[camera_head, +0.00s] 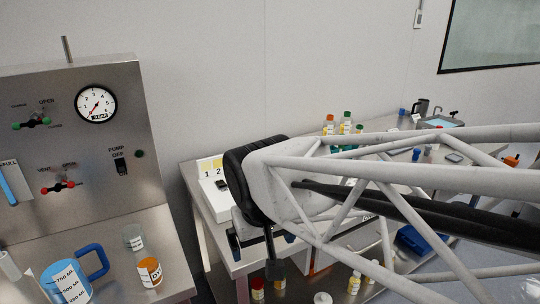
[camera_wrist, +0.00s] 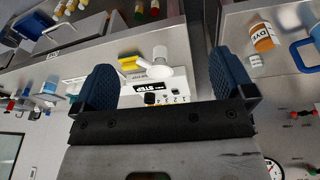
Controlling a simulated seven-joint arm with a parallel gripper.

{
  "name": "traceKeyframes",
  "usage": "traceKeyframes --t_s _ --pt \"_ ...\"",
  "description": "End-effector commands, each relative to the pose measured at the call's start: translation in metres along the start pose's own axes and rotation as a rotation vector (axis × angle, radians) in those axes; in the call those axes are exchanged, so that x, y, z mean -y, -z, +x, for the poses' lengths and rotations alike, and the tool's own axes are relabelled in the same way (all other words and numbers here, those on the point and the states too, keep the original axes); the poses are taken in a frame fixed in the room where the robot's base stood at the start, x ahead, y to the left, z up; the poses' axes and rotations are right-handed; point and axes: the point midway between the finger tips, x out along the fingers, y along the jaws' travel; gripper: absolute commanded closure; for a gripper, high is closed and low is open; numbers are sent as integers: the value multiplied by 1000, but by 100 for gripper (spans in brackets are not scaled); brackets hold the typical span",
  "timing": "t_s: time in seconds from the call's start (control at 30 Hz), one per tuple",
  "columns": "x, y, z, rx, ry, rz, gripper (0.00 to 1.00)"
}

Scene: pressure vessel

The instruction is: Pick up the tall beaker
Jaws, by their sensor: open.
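No thing is clearly marked as the tall beaker. A small clear glass vessel (camera_head: 133,238) stands on the steel bench at the left. In front of it is a container of blue liquid (camera_head: 70,284) with a blue handle and a 750 ml mark, cut off by the lower edge. The clear vessel also shows in the wrist view (camera_wrist: 256,61), right of my gripper. My gripper (camera_wrist: 165,82) is open, with nothing between its blue pads. It hangs over the other table, apart from these vessels; in the head view my arm partly hides it.
An orange-labelled dye bottle (camera_head: 150,272) stands close beside the clear vessel. A steel panel (camera_head: 75,145) with gauge and valves rises behind. A white numbered device (camera_wrist: 175,92) with a white round-topped part (camera_wrist: 158,62) lies below my gripper. Several bottles (camera_head: 345,122) stand farther back.

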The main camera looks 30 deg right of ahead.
Motion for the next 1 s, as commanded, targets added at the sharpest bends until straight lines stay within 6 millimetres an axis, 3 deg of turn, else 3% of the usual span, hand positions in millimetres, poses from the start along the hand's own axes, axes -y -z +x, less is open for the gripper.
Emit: traceKeyframes --t_s 0.57,1.0 --pt "-79 152 15 -21 -308 353 0" --pt "-153 268 50 -127 -529 604 0"
